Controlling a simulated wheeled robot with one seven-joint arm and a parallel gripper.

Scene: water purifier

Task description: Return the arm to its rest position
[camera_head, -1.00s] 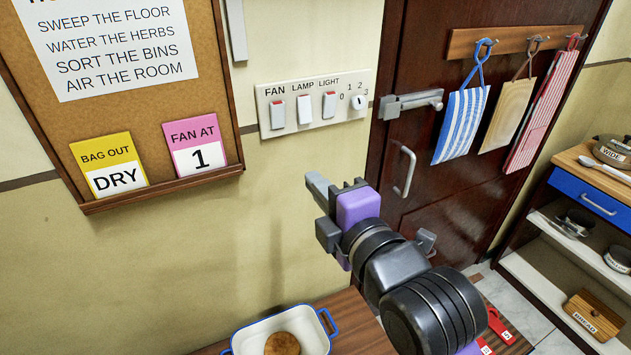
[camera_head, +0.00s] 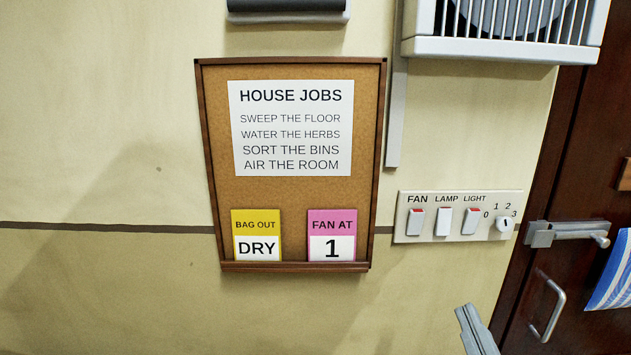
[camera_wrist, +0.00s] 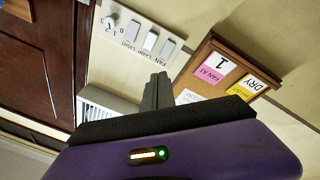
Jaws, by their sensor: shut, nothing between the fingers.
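My gripper (camera_head: 472,318) shows at the bottom edge of the head view, right of centre, with only its grey fingertips in frame. In the wrist view its fingers (camera_wrist: 158,92) are shut together with nothing between them. It is apart from the wall and below the switch panel (camera_head: 458,216). The panel carries the fan, lamp and light switches and a round dial (camera_head: 505,225). The rest of my arm is outside the head view.
A cork board (camera_head: 291,190) with a "HOUSE JOBS" sheet and two cards hangs on the wall. A white fan unit (camera_head: 505,45) is at the upper right. A dark door (camera_head: 550,270) with a latch (camera_head: 565,234) and handle stands at right. The wall at left is bare.

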